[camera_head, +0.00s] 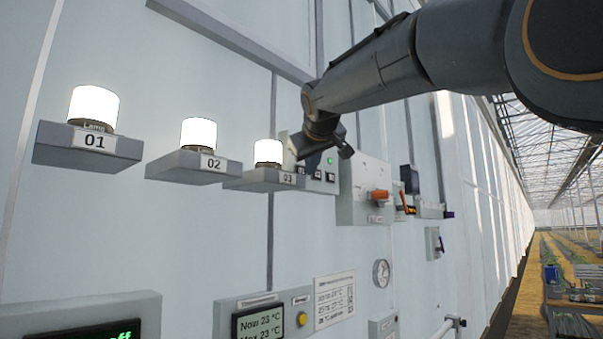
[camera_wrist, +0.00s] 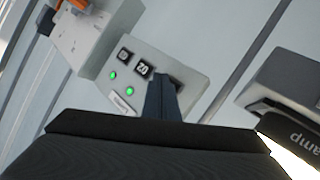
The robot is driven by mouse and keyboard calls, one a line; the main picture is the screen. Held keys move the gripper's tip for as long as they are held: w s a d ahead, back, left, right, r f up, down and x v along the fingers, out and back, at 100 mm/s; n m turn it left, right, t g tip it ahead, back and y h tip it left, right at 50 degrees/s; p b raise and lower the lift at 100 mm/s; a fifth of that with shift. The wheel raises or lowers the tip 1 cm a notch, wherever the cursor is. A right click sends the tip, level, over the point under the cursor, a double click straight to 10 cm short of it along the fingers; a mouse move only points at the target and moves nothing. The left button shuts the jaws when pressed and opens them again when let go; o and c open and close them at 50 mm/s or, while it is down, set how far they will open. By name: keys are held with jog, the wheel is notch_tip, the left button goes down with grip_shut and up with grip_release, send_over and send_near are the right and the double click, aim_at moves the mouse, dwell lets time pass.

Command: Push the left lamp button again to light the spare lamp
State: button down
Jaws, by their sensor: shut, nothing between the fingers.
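Three white lamps, 01 (camera_head: 94,105), 02 (camera_head: 198,133) and 03 (camera_head: 268,151), stand on grey wall brackets, and all glow bright white. The button panel (camera_head: 329,163) is a light box on the wall behind lamp 03, partly hidden by my gripper (camera_head: 304,150). A green light shows on it. In the wrist view the panel (camera_wrist: 187,72) appears turned, with two green lights and small dark number plates. My gripper (camera_wrist: 165,88) is shut and empty, its fingertips over the panel's end nearest the lamps. They hide the button there; I cannot tell whether they touch it.
Beside the panel is a grey box (camera_head: 362,207) with an orange handle (camera_head: 379,196). Lamp bracket 03 (camera_head: 262,181) juts out close to my gripper. Below are a display (camera_head: 260,322), a yellow button (camera_head: 302,319) and a gauge (camera_head: 381,273).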

jog(key=shift+s+d+b, duration=0.4)
jog(key=shift+s+d, duration=0.5)
jog(key=shift+d, duration=0.3)
jog(key=shift+s+d+b, duration=0.4)
jog(key=shift+s+d, duration=0.5)
jog(key=shift+d, duration=0.25)
jog(key=s+d+f+m+g+h, duration=0.15)
jog(key=d+f, duration=0.25)
jog(key=f, duration=1)
jog(key=s+d+f+m+g, duration=0.1)
jog(key=s+d+f+g, duration=0.15)
jog(key=f, duration=1.15)
jog(key=s+d+f+m+g+h, duration=0.1)
jog(key=d+f+g, duration=0.25)
jog(key=f, duration=1.05)
jog(key=s+d+f+m+g, duration=0.2)
jog(key=s+d+f, duration=0.2)
jog(key=s+f, duration=0.8)
jog(key=s+d+f+m+g+b, duration=0.1)
jog(key=s+d+f+g, duration=0.2)
jog(key=s+f, duration=1)
jog(key=shift+d+f+m, duration=0.35)
jog(key=shift+d+f, duration=0.15)
jog(key=shift+f, duration=0.1)
jog(key=shift+g, duration=0.25)
